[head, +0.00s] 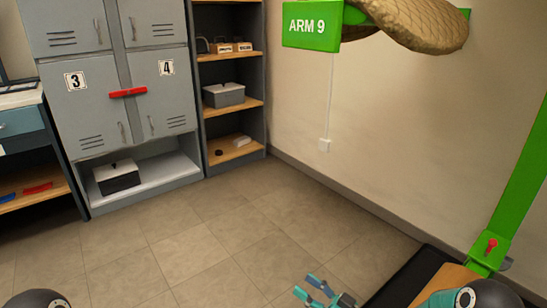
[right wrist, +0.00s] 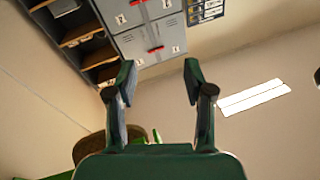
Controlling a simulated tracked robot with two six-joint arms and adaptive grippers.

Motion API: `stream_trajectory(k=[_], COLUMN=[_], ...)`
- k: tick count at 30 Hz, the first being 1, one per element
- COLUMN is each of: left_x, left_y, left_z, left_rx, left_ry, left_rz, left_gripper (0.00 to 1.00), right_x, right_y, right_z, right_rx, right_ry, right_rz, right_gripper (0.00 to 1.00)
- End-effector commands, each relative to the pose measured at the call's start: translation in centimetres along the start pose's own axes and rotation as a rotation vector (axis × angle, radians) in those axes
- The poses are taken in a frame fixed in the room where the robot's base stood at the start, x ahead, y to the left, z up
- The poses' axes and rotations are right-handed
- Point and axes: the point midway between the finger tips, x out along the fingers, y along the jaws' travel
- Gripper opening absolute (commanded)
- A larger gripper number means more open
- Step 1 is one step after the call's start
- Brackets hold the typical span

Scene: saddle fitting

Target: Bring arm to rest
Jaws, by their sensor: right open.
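My right gripper (head: 322,292) shows at the bottom of the head view, low over the tiled floor. In the right wrist view its two fingers (right wrist: 160,82) stand wide apart with nothing between them. A green arm with the sign "ARM 9" (head: 311,27) reaches across the top of the head view. A tan, woven-looking saddle (head: 420,22) rests on it, partly cut off by the top edge. My left gripper is not in view.
Grey lockers (head: 95,100) with a red bar (head: 128,92) stand at the back left, beside a wooden-shelved rack (head: 228,105). A green post (head: 515,185) with a red knob stands at the right. The middle floor (head: 215,235) is clear.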

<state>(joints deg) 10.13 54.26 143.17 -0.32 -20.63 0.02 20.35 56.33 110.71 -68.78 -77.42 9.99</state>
Motion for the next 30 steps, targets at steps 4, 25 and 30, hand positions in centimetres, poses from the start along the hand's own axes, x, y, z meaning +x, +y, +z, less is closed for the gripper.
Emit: stream_trajectory(k=[4, 25, 30], left_x=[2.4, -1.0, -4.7], left_y=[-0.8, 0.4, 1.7], left_z=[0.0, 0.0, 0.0], left_rx=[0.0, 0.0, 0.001], left_ry=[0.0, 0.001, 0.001], left_rz=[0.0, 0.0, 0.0], left_gripper=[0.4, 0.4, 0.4], right_x=[-0.1, -20.8, -20.3], right_y=[-3.1, -16.5, -17.3], right_z=[10.0, 20.7, 16.8], right_rx=[0.211, 0.809, 0.808], right_ry=[-0.316, -1.282, -1.28], right_rz=[0.214, 0.694, 0.694], right_gripper=[0.52, 0.52, 0.52])
